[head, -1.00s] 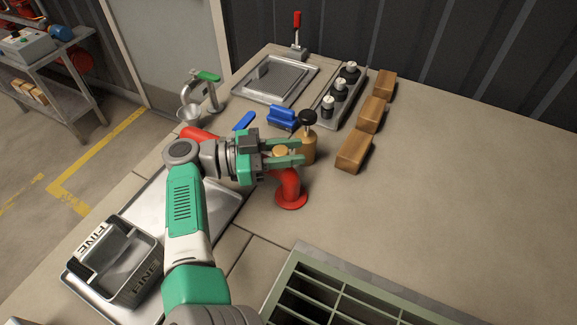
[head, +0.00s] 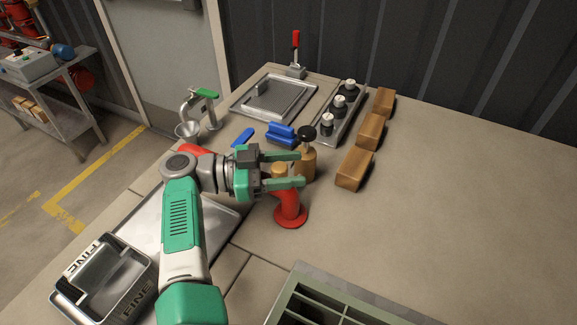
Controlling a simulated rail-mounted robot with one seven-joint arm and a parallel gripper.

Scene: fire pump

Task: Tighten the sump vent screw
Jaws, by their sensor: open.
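My gripper (head: 302,169) is open, its two green fingers pointing right. A brass cap (head: 279,171) on top of a red pipe stands between the fingers, one finger on its far side and one on its near side. The brass cap looks like the vent screw, but I cannot be sure. The fingers appear apart from it, though contact is hard to judge. The red pipe (head: 290,212) rises from a round flange on the bench; the near finger hides part of it. Just behind the fingers stands a brass body with a black knob (head: 307,133).
Wooden blocks (head: 355,169) stand to the right, beside a tray with black-and-white knobs (head: 339,104). A blue block (head: 282,136) and a metal tray (head: 272,97) lie behind. A green-framed grate (head: 297,290) is in front. The bench's right side is clear.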

